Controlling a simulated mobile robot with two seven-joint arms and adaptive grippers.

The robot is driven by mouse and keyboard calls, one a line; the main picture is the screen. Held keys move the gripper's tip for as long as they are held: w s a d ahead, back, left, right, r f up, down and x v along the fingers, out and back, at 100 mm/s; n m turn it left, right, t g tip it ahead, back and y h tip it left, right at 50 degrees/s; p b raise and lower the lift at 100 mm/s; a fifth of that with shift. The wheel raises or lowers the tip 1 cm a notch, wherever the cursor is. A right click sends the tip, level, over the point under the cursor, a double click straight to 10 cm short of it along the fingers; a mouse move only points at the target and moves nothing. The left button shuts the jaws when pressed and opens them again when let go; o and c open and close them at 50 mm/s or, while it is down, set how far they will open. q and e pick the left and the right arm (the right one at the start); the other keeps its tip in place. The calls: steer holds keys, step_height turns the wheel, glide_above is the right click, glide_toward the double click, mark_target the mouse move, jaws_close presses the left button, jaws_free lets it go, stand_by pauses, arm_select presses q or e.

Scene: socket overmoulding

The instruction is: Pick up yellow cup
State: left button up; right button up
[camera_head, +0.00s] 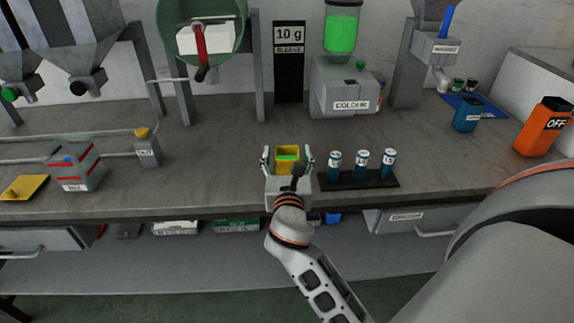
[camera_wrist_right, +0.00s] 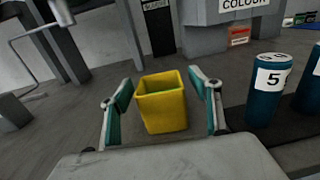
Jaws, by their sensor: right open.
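The yellow cup (camera_head: 287,153) is a small square, open-topped container, with something green inside in the head view. In the right wrist view the yellow cup (camera_wrist_right: 162,103) sits upright between the fingers of my right gripper (camera_wrist_right: 162,112). In the head view my right gripper (camera_head: 287,160) is at the front of the bench with a finger on each side of the cup. The fingers are open, and gaps show between them and the cup. My left gripper is in neither view.
Three blue numbered cylinders (camera_head: 361,164) stand on a dark mat (camera_head: 358,181) just right of the cup. The grey COLOUR machine (camera_head: 343,90) stands behind.

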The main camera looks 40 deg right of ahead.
steer(key=c, duration=1.2)
steer(key=shift+c, duration=0.2)
steer(key=shift+r, duration=0.1)
